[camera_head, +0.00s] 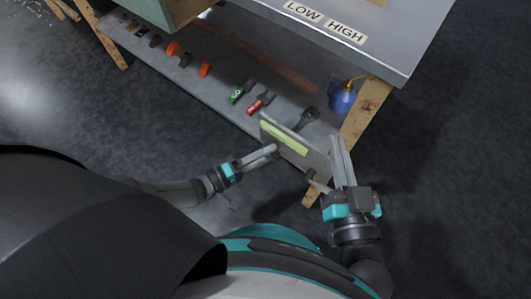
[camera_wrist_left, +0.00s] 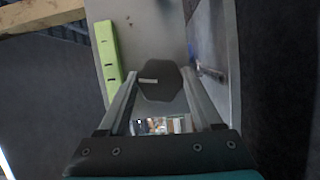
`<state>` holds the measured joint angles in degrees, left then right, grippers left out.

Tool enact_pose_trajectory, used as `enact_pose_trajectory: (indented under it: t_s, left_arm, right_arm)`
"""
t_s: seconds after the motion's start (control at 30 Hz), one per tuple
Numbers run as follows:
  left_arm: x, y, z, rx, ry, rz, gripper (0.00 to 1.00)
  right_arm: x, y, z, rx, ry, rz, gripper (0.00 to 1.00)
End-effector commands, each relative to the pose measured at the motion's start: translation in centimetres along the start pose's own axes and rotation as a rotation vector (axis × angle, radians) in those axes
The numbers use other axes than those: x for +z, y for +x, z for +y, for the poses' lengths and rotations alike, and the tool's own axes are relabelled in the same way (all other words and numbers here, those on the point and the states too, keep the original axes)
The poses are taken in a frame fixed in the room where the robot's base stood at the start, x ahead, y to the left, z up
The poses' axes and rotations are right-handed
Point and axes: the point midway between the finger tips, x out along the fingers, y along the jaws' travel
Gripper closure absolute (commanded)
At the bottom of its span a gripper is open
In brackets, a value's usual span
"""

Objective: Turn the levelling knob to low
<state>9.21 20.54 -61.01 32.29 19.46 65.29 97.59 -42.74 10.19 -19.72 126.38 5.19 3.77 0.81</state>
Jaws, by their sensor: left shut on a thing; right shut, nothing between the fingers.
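A dark grey knob (camera_wrist_left: 160,88) with a short pale mark lying across its face is between the fingers of my left gripper in the left wrist view. My left gripper (camera_head: 274,149) is shut on it, at the front of a grey upright plate (camera_head: 316,160). The knob is hidden in the head view. A yellow-green level strip (camera_head: 285,138) runs along the plate, and it also shows in the left wrist view (camera_wrist_left: 108,60). My right gripper (camera_head: 338,138) is shut and empty beside the plate's right end. LOW and HIGH labels (camera_head: 324,21) are on the bench top.
A lower shelf (camera_head: 222,94) holds a green item (camera_head: 240,92), a red item (camera_head: 259,104) and several orange and dark tools. A blue oil can (camera_head: 342,98) stands by the wooden leg (camera_head: 365,110), close to my right gripper. The floor to the right is clear.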

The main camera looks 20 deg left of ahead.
Motion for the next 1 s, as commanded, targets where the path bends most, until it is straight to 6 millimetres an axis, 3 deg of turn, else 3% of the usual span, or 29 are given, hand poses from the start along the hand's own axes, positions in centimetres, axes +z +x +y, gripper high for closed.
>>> enact_pose_trajectory:
  t_s: [1.0]
  left_arm:
    - [-0.02,-0.01,-0.06,0.034,-0.087,0.002,0.89]
  right_arm:
    - [-0.03,0.02,0.01,0.000,0.000,0.000,1.00]
